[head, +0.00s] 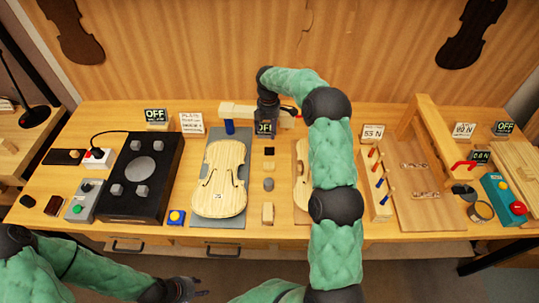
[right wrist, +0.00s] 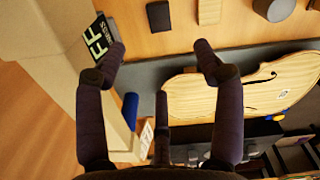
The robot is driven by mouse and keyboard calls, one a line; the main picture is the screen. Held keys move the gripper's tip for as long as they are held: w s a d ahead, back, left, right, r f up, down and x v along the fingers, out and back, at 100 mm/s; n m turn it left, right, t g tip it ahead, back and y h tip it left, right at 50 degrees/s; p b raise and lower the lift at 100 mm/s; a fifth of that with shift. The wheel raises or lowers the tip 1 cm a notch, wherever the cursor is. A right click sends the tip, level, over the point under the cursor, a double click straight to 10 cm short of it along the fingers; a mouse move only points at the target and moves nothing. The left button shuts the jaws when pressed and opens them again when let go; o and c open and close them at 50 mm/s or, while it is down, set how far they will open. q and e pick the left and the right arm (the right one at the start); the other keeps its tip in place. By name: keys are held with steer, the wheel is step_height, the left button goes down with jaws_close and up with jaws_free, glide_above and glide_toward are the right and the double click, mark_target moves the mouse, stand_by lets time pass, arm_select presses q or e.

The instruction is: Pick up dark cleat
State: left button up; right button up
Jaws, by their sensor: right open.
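The dark cleat is a small black block (head: 269,151) on the bench, at the far end of a short column of small pieces right of the violin plate. In the right wrist view the dark cleat (right wrist: 158,16) lies near the top edge, ahead of and between my fingertips, apart from them. My right gripper (right wrist: 159,49) is open and empty; in the head view it hangs over the back of the bench near the OFF sign, its fingers partly hidden. My left gripper (head: 196,287) is low in front of the bench, away from the cleat; its opening is unclear.
A light wood piece (head: 269,166), a grey cylinder (head: 268,184) and a light block (head: 267,213) lie nearer than the cleat. The violin plate (head: 219,180) is to the left. My right arm partly covers another plate (head: 301,175). A beam (head: 240,111) stands behind.

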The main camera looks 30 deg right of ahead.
step_height(320, 180, down, 2)
steer(key=b, duration=0.2)
glide_above(269, 150)
step_height(269, 150, down, 6)
steer(key=shift+r, duration=0.1)
step_height(269, 150, down, 5)
steer(key=shift+d+f+b, duration=0.1)
steer(key=shift+d+b, duration=0.05)
steer(key=shift+b, duration=0.35)
arm_select(q)
step_height(269, 150, down, 4)
steer(key=shift+r, duration=0.1)
arm_select(e)
steer(key=c, duration=0.8)
